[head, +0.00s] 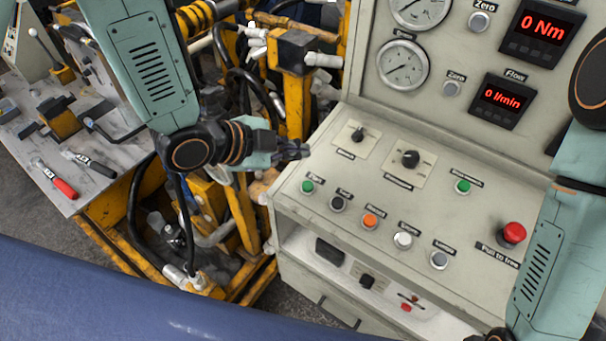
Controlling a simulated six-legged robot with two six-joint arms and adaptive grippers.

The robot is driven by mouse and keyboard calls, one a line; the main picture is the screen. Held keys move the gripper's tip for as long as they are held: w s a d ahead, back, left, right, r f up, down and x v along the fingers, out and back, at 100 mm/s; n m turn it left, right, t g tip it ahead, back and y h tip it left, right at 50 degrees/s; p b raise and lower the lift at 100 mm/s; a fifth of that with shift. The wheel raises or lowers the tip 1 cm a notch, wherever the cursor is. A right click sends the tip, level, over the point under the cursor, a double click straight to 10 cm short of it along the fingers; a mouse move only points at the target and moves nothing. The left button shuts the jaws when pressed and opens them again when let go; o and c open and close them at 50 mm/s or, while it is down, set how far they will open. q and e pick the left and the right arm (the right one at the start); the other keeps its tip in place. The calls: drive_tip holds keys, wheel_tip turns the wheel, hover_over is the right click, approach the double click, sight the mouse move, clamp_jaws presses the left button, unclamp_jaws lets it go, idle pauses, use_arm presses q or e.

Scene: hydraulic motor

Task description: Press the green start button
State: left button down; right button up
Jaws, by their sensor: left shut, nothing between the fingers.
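A green button (307,186) is at the left end of the row on the sloped panel of the grey control console. A second green button (463,187) sits further right, and the labels are too small to read surely. My left gripper (298,150) is shut and empty. It points right, and in the picture it lies just above the left green button, apart from it. My right arm comes in at the right edge, and its gripper is out of the picture.
Black (337,203), orange (370,221), white and grey buttons follow in the row. A red mushroom button (511,235) is at the right, near my right arm. Black knobs (410,159) sit above the row. Yellow machinery (297,100) with hoses stands left of the console.

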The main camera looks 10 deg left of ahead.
use_arm(q)
drive_tip(key=m+b, duration=0.1)
drive_tip(key=b, duration=0.5)
hover_over(308, 186)
drive_tip(key=s+a, duration=0.1)
wheel_tip(308, 186, down, 7)
drive_tip(key=shift+a+f, duration=0.1)
drive_tip(key=shift+f+b, duration=0.6)
drive_tip(key=shift+b, duration=0.05)
drive_tip(key=shift+s+d, duration=0.15)
drive_tip(key=shift+d, duration=0.05)
use_arm(e)
wheel_tip(308, 186, down, 8)
drive_tip(key=shift+s+d+r, duration=0.25)
drive_tip(key=shift+s, duration=0.05)
use_arm(q)
drive_tip(key=shift+w+a, duration=0.15)
drive_tip(key=shift+w, duration=0.05)
use_arm(e)
drive_tip(key=shift+w+a+r, duration=0.1)
drive_tip(key=shift+a, duration=0.05)
use_arm(q)
drive_tip(key=shift+s, duration=0.15)
